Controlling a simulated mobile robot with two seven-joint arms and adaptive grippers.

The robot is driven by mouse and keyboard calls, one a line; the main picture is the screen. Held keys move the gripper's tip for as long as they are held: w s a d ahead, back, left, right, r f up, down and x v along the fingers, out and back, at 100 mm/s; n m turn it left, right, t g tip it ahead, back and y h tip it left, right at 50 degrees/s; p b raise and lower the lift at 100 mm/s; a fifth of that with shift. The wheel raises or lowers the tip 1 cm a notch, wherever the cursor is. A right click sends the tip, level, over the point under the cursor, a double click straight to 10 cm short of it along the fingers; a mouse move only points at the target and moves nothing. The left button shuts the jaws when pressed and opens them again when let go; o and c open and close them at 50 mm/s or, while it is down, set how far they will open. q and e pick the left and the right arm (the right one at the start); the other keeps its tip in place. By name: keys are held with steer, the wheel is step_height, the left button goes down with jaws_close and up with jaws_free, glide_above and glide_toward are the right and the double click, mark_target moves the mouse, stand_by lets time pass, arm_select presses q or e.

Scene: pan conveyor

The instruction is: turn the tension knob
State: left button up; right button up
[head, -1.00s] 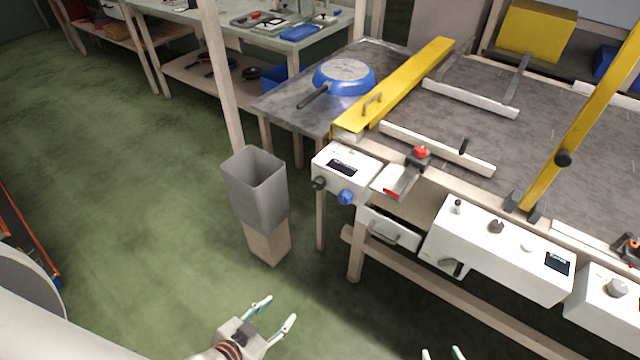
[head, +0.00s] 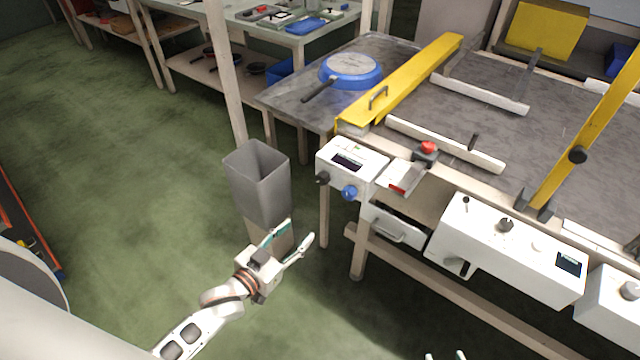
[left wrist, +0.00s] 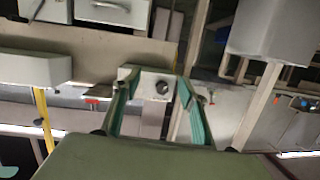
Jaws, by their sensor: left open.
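A white control box (head: 350,160) at the table's near left corner has a dark display, a black knob (head: 322,178) on its left side and a blue knob (head: 349,193) on its front. Which one is the tension knob is not marked legibly. My left gripper (head: 300,231) is open and empty, low in front of the bin and apart from the box. In the left wrist view, a white box with a dark round knob (left wrist: 162,87) shows beyond the open fingers. Only the fingertips of my right gripper (head: 445,355) show at the bottom edge, spread apart.
A grey bin (head: 258,185) stands left of the white box. A longer control panel (head: 505,250) with knobs is to the right. The left floor is open.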

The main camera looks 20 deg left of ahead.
arm_select(q)
steer(key=t+h, duration=0.2)
glide_toward(320, 181)
steer(key=w, duration=0.2)
steer(key=x, duration=0.2)
steer(key=b+x, duration=0.1)
steer(key=x, duration=0.4)
steer(key=shift+w+d+b, duration=0.25)
steer(key=shift+d+b, duration=0.05)
steer(key=shift+d, duration=0.15)
steer(key=c, duration=1.1)
